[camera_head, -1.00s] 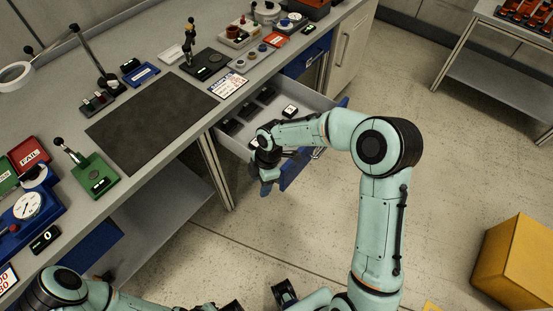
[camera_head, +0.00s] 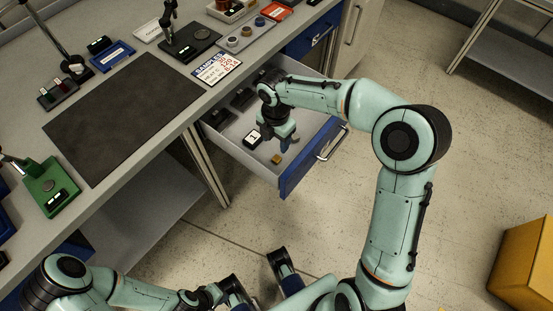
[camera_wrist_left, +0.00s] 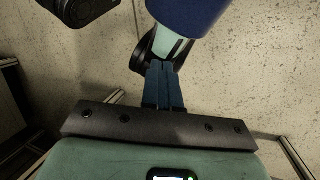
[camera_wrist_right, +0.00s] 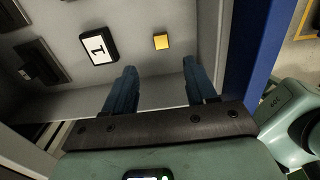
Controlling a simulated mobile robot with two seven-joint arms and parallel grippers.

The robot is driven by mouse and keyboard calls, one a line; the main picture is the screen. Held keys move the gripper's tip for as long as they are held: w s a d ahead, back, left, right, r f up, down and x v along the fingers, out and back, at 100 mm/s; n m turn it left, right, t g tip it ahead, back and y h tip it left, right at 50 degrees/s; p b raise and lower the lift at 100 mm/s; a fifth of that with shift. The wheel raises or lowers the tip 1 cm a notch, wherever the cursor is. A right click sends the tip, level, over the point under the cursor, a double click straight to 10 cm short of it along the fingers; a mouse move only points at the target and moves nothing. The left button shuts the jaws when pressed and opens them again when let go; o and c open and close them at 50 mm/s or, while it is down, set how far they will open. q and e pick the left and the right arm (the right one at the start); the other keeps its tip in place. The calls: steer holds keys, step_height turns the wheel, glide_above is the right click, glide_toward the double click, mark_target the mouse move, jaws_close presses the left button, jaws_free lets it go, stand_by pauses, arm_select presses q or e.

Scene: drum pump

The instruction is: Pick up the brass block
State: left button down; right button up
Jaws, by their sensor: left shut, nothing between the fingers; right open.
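The brass block (camera_head: 277,159) is a small golden cube on the floor of the open drawer (camera_head: 236,157), near the drawer front. It also shows in the right wrist view (camera_wrist_right: 161,41), beyond the fingertips and roughly centred between them. My right gripper (camera_head: 279,141) is open above the drawer, apart from the block; its two blue fingers (camera_wrist_right: 160,68) are spread and empty. My left gripper (camera_wrist_left: 163,68) is shut and empty, with its fingers together, low over the floor away from the bench.
A block marked 1 (camera_wrist_right: 97,46) lies left of the brass block in the drawer, with several dark items (camera_wrist_right: 40,62) further left. The blue drawer front (camera_head: 311,158) and its handle stand close to my right gripper. The bench top with a dark mat (camera_head: 122,115) is above.

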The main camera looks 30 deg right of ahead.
glide_above(277, 158)
step_height(277, 158, down, 5)
steer(key=shift+a+r+b, duration=0.15)
steer(key=shift+b, duration=0.25)
step_height(277, 158, down, 5)
steer(key=shift+r+b, duration=0.1)
steer(key=shift+b, duration=0.6)
jaws_close()
arm_select(q)
steer(key=shift+w+a+f+t, duration=0.15)
steer(key=shift+w+f, duration=0.2)
steer(key=shift+f, duration=0.2)
steer(key=shift+w+f+t, duration=0.15)
steer(key=shift+w+f, duration=0.2)
steer(key=shift+f, duration=0.2)
arm_select(e)
steer(key=shift+r, duration=0.15)
